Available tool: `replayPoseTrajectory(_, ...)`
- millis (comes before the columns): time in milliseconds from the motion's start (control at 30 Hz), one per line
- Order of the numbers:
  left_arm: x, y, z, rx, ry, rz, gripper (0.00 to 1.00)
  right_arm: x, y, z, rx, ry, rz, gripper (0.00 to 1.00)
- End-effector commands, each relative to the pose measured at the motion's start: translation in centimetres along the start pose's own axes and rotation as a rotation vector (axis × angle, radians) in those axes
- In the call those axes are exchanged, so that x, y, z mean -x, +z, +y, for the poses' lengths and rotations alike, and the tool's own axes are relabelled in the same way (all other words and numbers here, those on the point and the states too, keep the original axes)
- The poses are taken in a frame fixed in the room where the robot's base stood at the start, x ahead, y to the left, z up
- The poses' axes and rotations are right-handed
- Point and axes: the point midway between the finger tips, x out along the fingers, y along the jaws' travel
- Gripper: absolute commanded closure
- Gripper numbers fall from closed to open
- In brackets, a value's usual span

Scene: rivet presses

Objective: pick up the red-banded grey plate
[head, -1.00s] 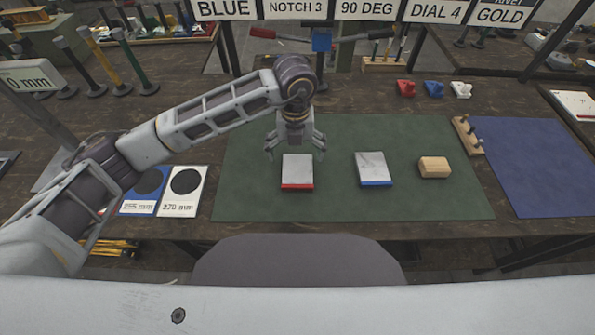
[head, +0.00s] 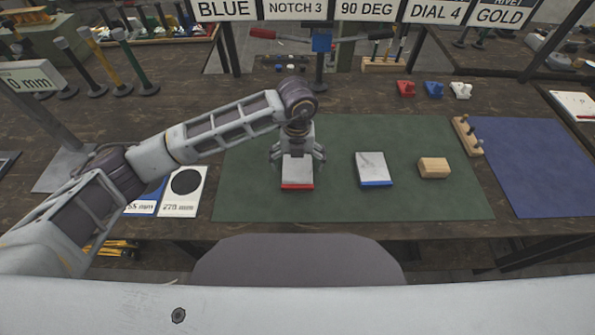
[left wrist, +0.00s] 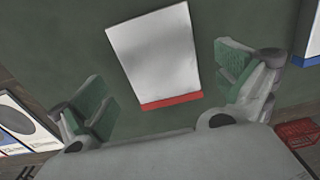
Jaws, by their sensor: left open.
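The red-banded grey plate (head: 297,174) lies on the green mat (head: 330,205), its red edge facing me. It also shows in the left wrist view (left wrist: 153,52), slightly tilted between the two finger pads. My left gripper (head: 297,158) is over the far part of the plate, with a finger out to each side. In the left wrist view my left gripper (left wrist: 165,95) is open and empty, with green pads apart from the plate on both sides. The gripper hides the plate's far end in the head view. My right gripper is not in view.
A blue-banded grey plate (head: 373,169) and a wooden block (head: 434,167) lie to the right on the mat. Cards with black discs (head: 183,190) lie left of it. A wooden peg rack (head: 467,135) stands at the mat's right edge, beside a blue mat (head: 530,165).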

Motion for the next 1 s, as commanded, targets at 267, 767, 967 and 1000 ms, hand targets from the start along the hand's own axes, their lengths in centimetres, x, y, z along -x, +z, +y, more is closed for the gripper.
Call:
replayPoseTrajectory(267, -2.6, 0.1, -0.1, 0.000, 0.001, 0.002, 0.00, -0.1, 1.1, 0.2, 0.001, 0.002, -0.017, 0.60)
replayPoseTrajectory(767, -2.8, 0.1, -0.1, -0.001, 0.001, 0.000, 0.00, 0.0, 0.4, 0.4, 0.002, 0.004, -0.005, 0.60)
replayPoseTrajectory(967, -2.8, 0.1, -0.1, -0.001, 0.001, 0.000, 0.23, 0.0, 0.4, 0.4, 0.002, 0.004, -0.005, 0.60)
replayPoseTrajectory(1000, -2.8, 0.1, -0.1, -0.001, 0.001, 0.000, 0.28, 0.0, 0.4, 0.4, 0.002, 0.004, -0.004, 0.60)
